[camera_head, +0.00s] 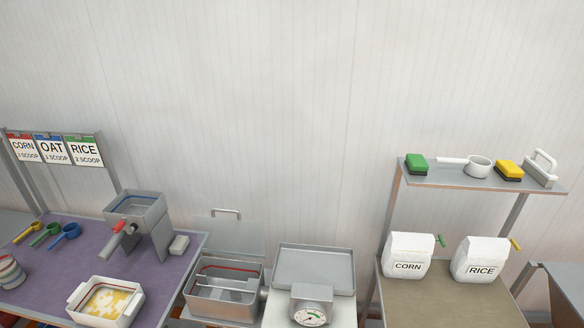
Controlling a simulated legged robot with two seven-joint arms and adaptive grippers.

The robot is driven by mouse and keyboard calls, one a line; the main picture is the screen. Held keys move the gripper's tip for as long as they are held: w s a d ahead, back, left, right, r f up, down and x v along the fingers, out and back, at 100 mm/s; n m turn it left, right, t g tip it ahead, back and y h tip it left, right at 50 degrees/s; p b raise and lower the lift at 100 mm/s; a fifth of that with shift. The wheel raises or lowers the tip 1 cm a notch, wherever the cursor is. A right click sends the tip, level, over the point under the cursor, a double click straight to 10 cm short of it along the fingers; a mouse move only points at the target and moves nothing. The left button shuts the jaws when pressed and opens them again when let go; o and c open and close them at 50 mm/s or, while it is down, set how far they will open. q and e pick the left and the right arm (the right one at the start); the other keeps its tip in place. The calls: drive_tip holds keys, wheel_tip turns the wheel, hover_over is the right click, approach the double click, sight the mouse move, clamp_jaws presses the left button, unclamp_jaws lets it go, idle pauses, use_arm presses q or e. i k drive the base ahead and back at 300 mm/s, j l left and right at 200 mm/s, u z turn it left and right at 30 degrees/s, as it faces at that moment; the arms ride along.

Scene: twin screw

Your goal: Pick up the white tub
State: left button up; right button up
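A white tub (79,315) with a handle at each end stands at the front of the purple-topped table, at the lower left of the head view. It is upright, and pale yellow and white material lies in it. Neither of my grippers shows in the head view, and nothing is seen touching the tub.
A grey mill (152,235) with a red handle stands behind the tub on the purple table (60,263). Several scoops (46,235) lie at left. A metal basin (221,309), a dial scale (315,272) and CORN (408,250) and RICE (480,252) bags are to the right.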

sight(101, 302)
drive_tip(key=u, duration=1.65)
drive_tip(key=z, duration=1.35)
drive_tip(key=u, duration=1.35)
drive_tip(key=i+j, duration=0.15)
drive_tip(key=i, duration=0.05)
